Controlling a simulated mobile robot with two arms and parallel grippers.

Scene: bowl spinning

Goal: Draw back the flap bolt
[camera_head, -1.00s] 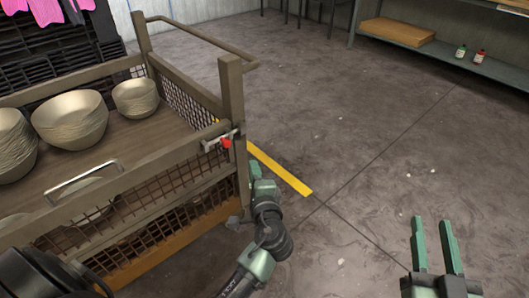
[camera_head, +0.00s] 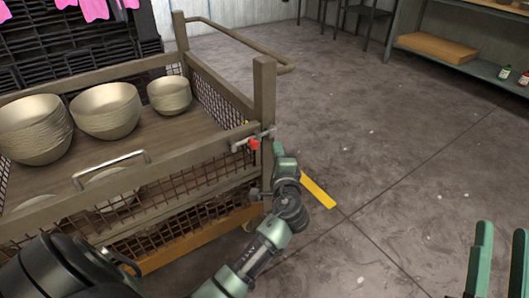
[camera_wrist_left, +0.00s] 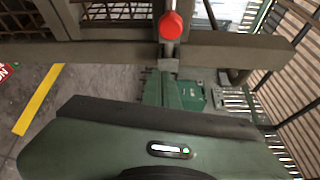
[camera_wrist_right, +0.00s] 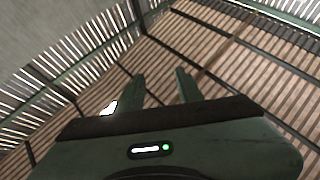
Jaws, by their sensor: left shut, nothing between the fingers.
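The flap bolt is a metal bar with a red knob (camera_head: 254,143) at the top right corner of the cage cart's front flap, beside the corner post. The red knob also shows large at the top of the left wrist view (camera_wrist_left: 171,25). My left gripper (camera_head: 280,150) is beside the corner post, to the right of and slightly below the knob. It is shut and empty; in the left wrist view its fingers (camera_wrist_left: 163,75) are just below the bolt, and I cannot tell whether they touch it. My right gripper (camera_head: 501,228) is open and empty, away at the lower right.
The wood and mesh cart (camera_head: 190,180) holds stacks of beige bowls (camera_head: 106,112) on its deck. A metal handle (camera_head: 110,168) is on the flap. A shelf unit (camera_head: 455,62) stands at the back right. The floor (camera_head: 370,150) right of the cart is clear.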

